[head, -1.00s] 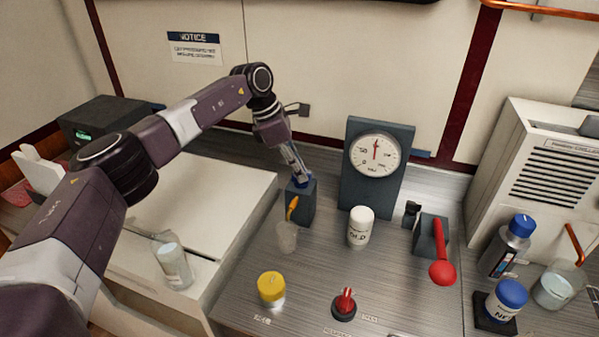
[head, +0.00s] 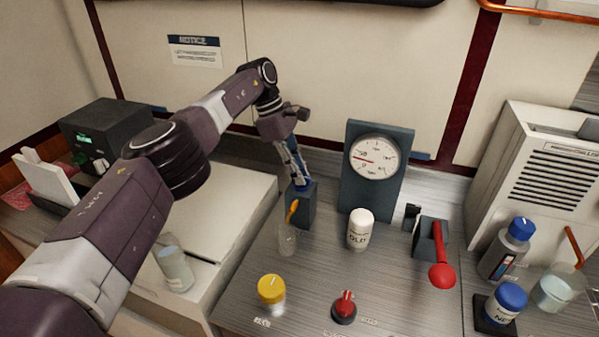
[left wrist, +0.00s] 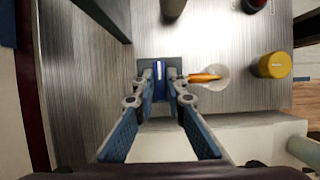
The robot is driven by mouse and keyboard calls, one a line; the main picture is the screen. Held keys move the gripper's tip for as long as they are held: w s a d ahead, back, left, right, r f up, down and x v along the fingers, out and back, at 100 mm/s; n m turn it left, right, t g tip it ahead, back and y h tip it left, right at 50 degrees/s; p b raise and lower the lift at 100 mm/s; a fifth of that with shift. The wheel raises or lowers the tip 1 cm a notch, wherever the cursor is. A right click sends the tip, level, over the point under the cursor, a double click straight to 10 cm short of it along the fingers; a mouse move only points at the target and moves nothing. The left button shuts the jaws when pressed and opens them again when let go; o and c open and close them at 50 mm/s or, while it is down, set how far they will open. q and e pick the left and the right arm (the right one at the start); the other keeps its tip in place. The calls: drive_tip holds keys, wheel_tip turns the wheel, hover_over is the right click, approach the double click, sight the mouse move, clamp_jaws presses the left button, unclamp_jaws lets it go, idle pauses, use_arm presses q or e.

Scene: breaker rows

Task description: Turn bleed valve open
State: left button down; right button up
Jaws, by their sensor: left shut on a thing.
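The bleed valve is a dark blue-grey block (head: 303,207) with an orange spout (head: 293,211) on its front. Its blue handle (left wrist: 158,80) stands between my fingertips in the left wrist view. My left gripper (head: 298,181) reaches down from the upper left and is shut on this handle; the fingers hide most of it in the head view. The left gripper (left wrist: 159,88) also shows in the left wrist view, one finger on each side of the handle. A clear cup (head: 287,240) stands below the spout. My right gripper is in neither view.
A dial gauge (head: 374,158) on a grey panel stands right of the valve, its red needle pointing left. A white bottle (head: 360,231), a red lever (head: 440,262), a yellow-capped jar (head: 271,290) and a red knob (head: 344,306) stand nearby on the bench.

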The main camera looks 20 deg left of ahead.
use_arm(q)
drive_tip(key=shift+a, duration=0.1)
idle(0.4)
drive_tip(key=c, duration=2)
unclamp_jaws()
drive_tip(key=shift+o, duration=0.2)
drive_tip(key=shift+n, duration=0.3)
